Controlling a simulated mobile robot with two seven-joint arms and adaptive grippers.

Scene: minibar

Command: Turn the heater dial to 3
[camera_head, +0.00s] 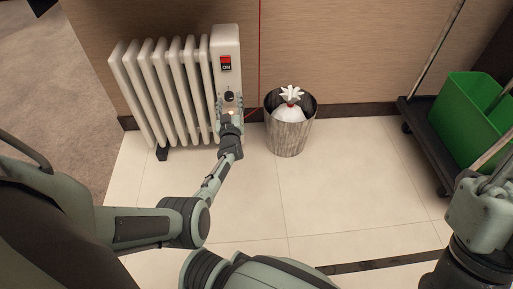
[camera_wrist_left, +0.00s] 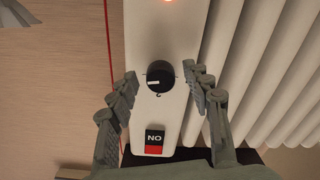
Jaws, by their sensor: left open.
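The white oil heater (camera_head: 175,85) stands against the wall on the left in the head view. Its front panel (camera_head: 225,45) carries a red switch (camera_head: 225,62) marked ON and a black dial (camera_head: 230,96) below it. In the left wrist view the panel appears upside down, with the dial (camera_wrist_left: 159,77) in the middle and the switch (camera_wrist_left: 154,141) below. My left gripper (camera_head: 229,113) is open at the panel. Its fingers (camera_wrist_left: 160,74) are on either side of the dial, with visible gaps in the picture. My right arm is at the right edge.
A bin (camera_head: 289,133) with a white bag stands right of the heater. A red cord (camera_head: 260,50) runs down the wall between them. A green bucket (camera_head: 475,115) sits on a dark cart at the right. The tiled floor (camera_head: 330,190) in front is clear.

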